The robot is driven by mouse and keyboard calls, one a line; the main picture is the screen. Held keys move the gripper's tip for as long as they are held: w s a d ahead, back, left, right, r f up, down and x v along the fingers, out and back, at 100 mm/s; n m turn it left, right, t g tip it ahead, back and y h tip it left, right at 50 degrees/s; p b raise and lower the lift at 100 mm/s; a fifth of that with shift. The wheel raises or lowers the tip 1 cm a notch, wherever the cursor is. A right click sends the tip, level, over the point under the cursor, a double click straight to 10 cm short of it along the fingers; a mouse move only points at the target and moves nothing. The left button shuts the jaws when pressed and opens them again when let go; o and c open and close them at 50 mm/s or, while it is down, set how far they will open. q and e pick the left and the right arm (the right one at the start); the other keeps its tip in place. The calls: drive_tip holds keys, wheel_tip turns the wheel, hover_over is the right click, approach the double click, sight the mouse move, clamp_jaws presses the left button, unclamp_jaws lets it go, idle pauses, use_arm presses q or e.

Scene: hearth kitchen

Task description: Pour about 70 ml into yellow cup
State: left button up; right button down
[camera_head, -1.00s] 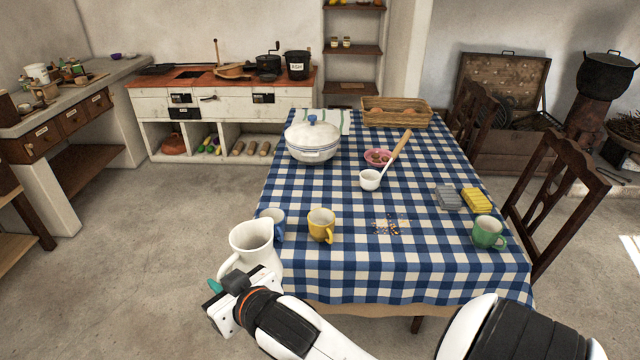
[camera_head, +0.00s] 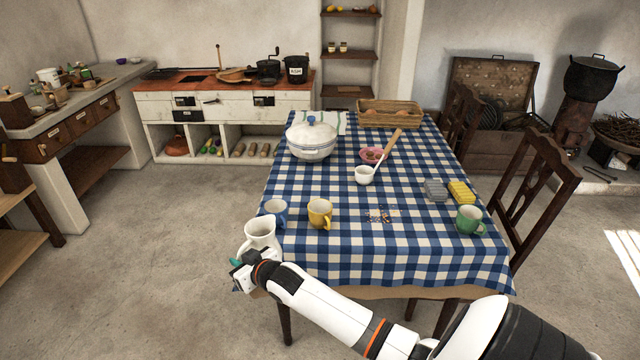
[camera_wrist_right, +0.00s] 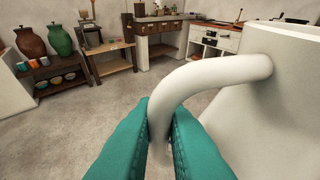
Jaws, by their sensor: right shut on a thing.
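My right gripper (camera_head: 238,268) is shut on the handle of a white pitcher (camera_head: 262,232) at the table's near left corner. In the right wrist view, the teal fingers (camera_wrist_right: 157,140) close around the curved handle (camera_wrist_right: 215,75). The pitcher looks upright; I cannot tell whether it touches the cloth. Its contents are hidden. The yellow cup (camera_head: 319,214) stands upright on the table, to the right of the pitcher, its handle toward the right front. My left gripper is not in view.
A blue cup (camera_head: 275,211) stands close behind the pitcher. A green cup (camera_head: 469,220), a yellow sponge (camera_head: 461,192), crumbs (camera_head: 380,215), a white ladle (camera_head: 366,174) and a lidded tureen (camera_head: 311,139) are on the checked tablecloth (camera_head: 350,262).

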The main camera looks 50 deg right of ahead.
drive_tip(key=shift+m+h, duration=0.6)
drive_tip(key=shift+h, duration=0.2)
drive_tip(key=w+d, duration=0.1)
drive_tip(key=d, duration=0.2)
drive_tip(key=w+d, duration=0.1)
drive_tip(key=d, duration=0.2)
drive_tip(key=w+d+f+p, duration=0.1)
drive_tip(key=d, duration=0.3)
drive_tip(key=shift+f, duration=0.1)
drive_tip(key=shift+d, duration=0.35)
